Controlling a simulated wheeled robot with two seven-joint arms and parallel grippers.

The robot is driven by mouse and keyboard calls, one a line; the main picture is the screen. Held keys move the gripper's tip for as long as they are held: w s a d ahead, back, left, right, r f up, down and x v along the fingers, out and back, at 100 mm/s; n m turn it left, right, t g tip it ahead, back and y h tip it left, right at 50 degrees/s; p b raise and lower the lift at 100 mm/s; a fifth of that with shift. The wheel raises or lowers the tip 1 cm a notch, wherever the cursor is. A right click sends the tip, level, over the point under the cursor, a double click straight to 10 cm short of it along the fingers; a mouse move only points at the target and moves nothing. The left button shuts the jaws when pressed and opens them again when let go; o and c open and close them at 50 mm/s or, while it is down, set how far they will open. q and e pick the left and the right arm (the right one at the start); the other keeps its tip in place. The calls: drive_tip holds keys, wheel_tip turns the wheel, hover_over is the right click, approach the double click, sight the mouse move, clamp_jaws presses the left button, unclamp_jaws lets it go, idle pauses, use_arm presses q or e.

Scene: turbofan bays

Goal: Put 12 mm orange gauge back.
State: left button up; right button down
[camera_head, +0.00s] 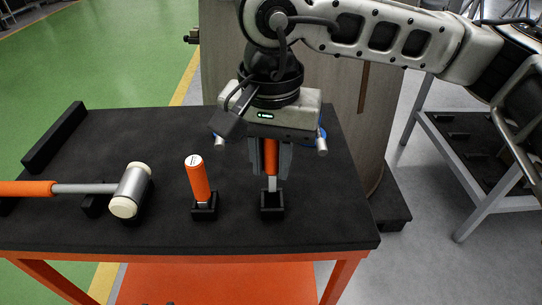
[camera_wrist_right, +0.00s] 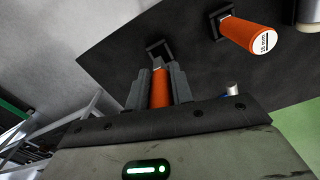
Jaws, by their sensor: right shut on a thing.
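My right gripper (camera_head: 270,165) points down over the black table and is shut on an orange-handled gauge (camera_head: 271,183). The gauge is upright, and its grey lower end meets a small black holder (camera_head: 272,205). I cannot tell how deep it sits. In the right wrist view, the orange handle (camera_wrist_right: 160,88) shows between the fingers, with the holder (camera_wrist_right: 158,50) beyond. The size mark on this gauge is hidden. A second orange gauge (camera_head: 196,178) stands in its own black holder (camera_head: 204,209) to the left. My left gripper is not in view.
A mallet (camera_head: 130,190) with an orange handle lies at the left on black supports. A black bar (camera_head: 54,138) lies along the table's left edge. A blue item (camera_head: 322,133) is partly hidden behind my gripper. The table's front strip (camera_head: 150,238) is clear.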

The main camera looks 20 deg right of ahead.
drive_tip(key=shift+f+b, duration=0.6)
drive_tip(key=shift+f, duration=0.2)
drive_tip(key=shift+f+b, duration=0.3)
drive_tip(key=shift+f, duration=0.05)
drive_tip(key=shift+r, duration=0.2)
use_arm(q)
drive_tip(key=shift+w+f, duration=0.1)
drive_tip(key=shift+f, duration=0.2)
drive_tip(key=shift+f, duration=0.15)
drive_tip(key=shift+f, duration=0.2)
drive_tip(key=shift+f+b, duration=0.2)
drive_tip(key=shift+b, duration=0.1)
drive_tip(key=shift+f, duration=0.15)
